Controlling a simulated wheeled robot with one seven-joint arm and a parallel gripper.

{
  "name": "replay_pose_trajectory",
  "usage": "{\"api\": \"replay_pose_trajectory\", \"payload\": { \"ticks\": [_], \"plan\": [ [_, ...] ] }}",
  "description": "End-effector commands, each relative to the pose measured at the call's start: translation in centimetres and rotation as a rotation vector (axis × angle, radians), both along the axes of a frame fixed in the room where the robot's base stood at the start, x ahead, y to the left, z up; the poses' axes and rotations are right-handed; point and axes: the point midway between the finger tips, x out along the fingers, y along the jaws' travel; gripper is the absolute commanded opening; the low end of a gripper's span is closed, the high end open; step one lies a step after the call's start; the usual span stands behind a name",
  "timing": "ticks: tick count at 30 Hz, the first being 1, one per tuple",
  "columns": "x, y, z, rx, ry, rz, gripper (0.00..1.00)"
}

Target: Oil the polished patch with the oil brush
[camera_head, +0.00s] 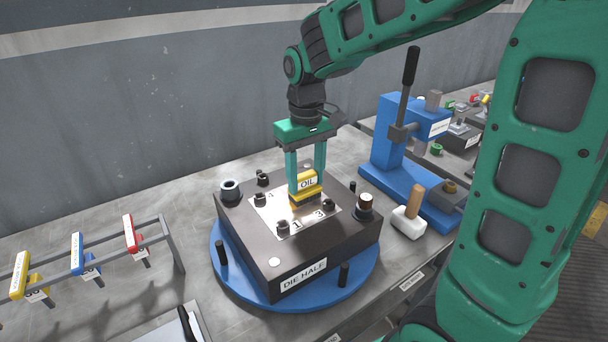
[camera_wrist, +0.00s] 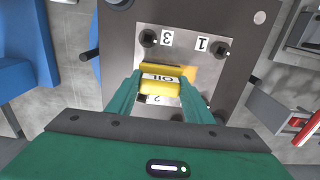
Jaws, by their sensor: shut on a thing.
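My gripper (camera_head: 306,183) is shut on the yellow oil brush (camera_head: 307,181), labelled OIL. The brush is also between the fingers in the wrist view (camera_wrist: 160,83). It is low over the bright plate (camera_head: 270,211) on top of the dark die half (camera_head: 250,240); I cannot tell whether its bristles touch the plate. A golden-brown polished patch (camera_wrist: 188,72) shows beside the brush in the wrist view, partly hidden by it. Numbered labels and dark bolts surround the brush on the plate.
The die half sits on a blue round turntable (camera_head: 222,272). A blue press (camera_head: 393,160) and a white-headed mallet (camera_head: 409,222) stand to the right. A rack (camera_head: 165,245) with yellow, blue and red tools is at left. Guide posts rise at the die's corners.

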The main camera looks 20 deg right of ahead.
Motion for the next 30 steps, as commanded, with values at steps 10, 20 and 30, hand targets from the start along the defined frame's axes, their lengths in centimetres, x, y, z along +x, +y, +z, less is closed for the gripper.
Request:
{"api": "replay_pose_trajectory", "payload": {
  "ticks": [10,20,30],
  "plan": [
    [0.0,0.2,-0.3,0.0,0.0,0.0,0.29],
    [-0.5,2.5,-0.1,0.0,0.0,0.001,0.29],
    [-0.7,3.5,-0.3,0.0,0.0,-0.001,0.29]
  ]
}}
